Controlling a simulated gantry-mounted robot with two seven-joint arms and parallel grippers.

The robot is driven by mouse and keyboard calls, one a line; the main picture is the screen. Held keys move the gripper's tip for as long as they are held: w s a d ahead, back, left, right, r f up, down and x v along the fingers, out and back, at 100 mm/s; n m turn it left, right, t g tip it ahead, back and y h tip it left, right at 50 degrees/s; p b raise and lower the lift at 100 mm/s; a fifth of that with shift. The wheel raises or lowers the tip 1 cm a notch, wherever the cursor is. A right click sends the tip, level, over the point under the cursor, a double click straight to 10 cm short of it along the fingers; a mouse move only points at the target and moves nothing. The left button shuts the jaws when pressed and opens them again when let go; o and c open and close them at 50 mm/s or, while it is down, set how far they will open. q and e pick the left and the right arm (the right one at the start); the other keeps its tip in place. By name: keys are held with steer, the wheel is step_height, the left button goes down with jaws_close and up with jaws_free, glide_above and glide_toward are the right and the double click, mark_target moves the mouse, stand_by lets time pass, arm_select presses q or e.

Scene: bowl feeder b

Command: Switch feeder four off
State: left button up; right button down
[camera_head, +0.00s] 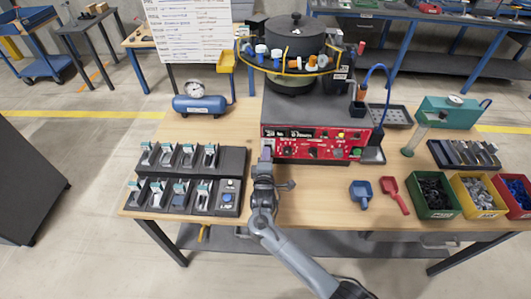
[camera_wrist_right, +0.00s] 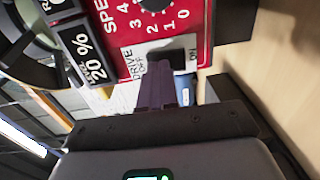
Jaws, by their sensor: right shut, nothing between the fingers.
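The red control panel (camera_head: 330,150) is on the front of the dark feeder box (camera_head: 318,105), which carries the black bowl (camera_head: 292,38). In the right wrist view, the panel (camera_wrist_right: 115,22) appears close and turned on its side. A dark switch (camera_wrist_right: 180,57) lies between the labels DRIVE OFF and ON; my fingers hide part of it. My right gripper (camera_head: 266,152) is at the panel's left end. In the wrist view, the right gripper's fingers (camera_wrist_right: 159,68) are together and empty, with tips at the OFF side of the switch; contact is unclear. My left gripper is out of view.
A speed dial (camera_wrist_right: 158,5) is near the switch. Blue (camera_head: 361,190) and red (camera_head: 394,192) scoops and several bins lie right. The bench between arm and scoops is clear.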

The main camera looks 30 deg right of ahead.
steer(key=p+v, duration=0.5)
steer(key=v, duration=0.9)
steer(key=shift+r, duration=0.15)
